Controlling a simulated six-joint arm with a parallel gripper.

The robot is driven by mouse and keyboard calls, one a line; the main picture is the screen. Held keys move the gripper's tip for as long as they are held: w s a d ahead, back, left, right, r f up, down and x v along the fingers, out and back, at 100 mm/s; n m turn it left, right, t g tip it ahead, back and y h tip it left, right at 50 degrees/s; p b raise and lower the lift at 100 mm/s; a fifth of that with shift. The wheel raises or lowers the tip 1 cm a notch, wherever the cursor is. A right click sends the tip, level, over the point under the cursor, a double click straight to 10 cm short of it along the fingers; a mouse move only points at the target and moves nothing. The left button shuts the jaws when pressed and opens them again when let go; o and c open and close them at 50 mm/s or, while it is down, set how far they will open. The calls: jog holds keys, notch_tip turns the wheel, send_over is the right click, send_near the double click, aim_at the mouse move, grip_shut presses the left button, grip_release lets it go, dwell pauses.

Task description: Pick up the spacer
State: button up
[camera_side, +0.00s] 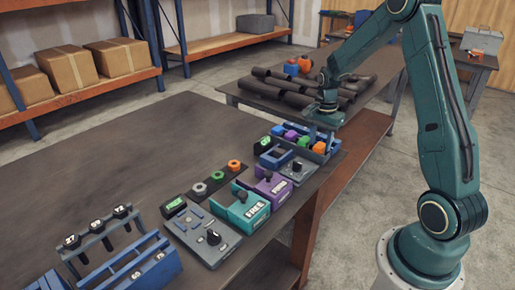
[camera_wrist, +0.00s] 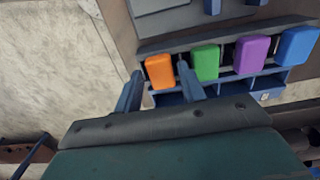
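No part is labelled as the spacer, so I cannot tell which one it is. A blue rack (camera_wrist: 272,84) holds a row of coloured blocks: orange (camera_wrist: 160,71), green (camera_wrist: 206,63), purple (camera_wrist: 251,55) and blue (camera_wrist: 296,45). The rack also shows in the side view, with the orange block (camera_side: 320,148) at its right end. My gripper (camera_wrist: 161,70) is open, one finger on each side of the orange block, with small gaps visible. In the side view my gripper (camera_side: 325,121) is low over the rack's right end.
Grey, green and orange rings (camera_side: 218,176) sit on a dark strip nearby. Dark pipes (camera_side: 285,92) lie behind.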

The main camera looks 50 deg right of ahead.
jog(key=shift+f, duration=0.9)
jog(key=c, duration=0.8)
